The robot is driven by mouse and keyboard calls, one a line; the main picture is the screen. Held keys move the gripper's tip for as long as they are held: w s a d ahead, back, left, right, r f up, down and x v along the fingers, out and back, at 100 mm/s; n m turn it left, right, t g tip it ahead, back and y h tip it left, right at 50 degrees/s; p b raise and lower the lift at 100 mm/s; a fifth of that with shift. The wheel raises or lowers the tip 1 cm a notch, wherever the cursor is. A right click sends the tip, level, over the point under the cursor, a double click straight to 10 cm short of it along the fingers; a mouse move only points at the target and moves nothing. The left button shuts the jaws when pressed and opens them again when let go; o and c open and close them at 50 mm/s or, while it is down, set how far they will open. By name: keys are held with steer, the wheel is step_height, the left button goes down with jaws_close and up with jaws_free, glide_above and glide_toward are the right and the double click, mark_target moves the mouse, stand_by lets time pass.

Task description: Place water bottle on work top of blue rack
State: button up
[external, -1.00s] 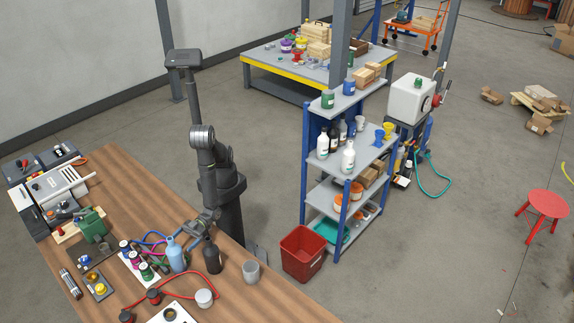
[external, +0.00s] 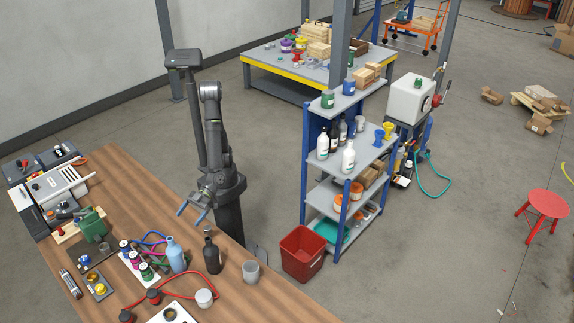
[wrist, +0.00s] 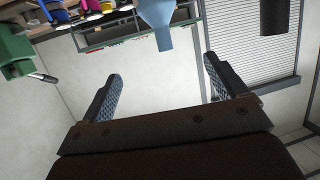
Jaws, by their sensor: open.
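The light blue water bottle (external: 176,258) stands upright on the wooden table near its back edge. It also shows at the top of the wrist view (wrist: 155,12), neck pointing down in the picture, centred between the fingers but beyond them. My gripper (external: 191,216) is open and empty, above the table's back edge and behind the bottle, not touching it. Both fingers show spread apart in the wrist view (wrist: 162,74). The blue rack (external: 341,206) stands on the floor to the right, with grey shelves. Its bottle-bearing shelf (external: 369,155) has some bare surface near the front.
A dark bottle (external: 212,256) stands just right of the water bottle, with a grey cup (external: 251,271) beyond. A red bin (external: 301,254) stands before the rack. White and dark bottles occupy the shelf.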

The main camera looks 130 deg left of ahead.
steer(key=shift+a+f, duration=0.5)
steer(key=shift+f, duration=0.95)
glide_toward(171, 254)
steer(key=d+f, duration=0.3)
steer(key=f, duration=0.1)
steer(key=shift+s+r+x, duration=0.1)
steer(key=shift+s+x, duration=0.05)
steer(key=shift+x, duration=1.3)
steer(key=shift+s+r+x, duration=0.1)
steer(key=shift+s+x, duration=0.05)
steer(key=shift+x, duration=1.35)
steer(key=shift+d, duration=0.1)
steer(key=shift+c, duration=0.2)
steer(key=c, duration=1.8)
steer(key=shift+r, duration=0.1)
jaws_close()
steer(key=shift+r, duration=0.1)
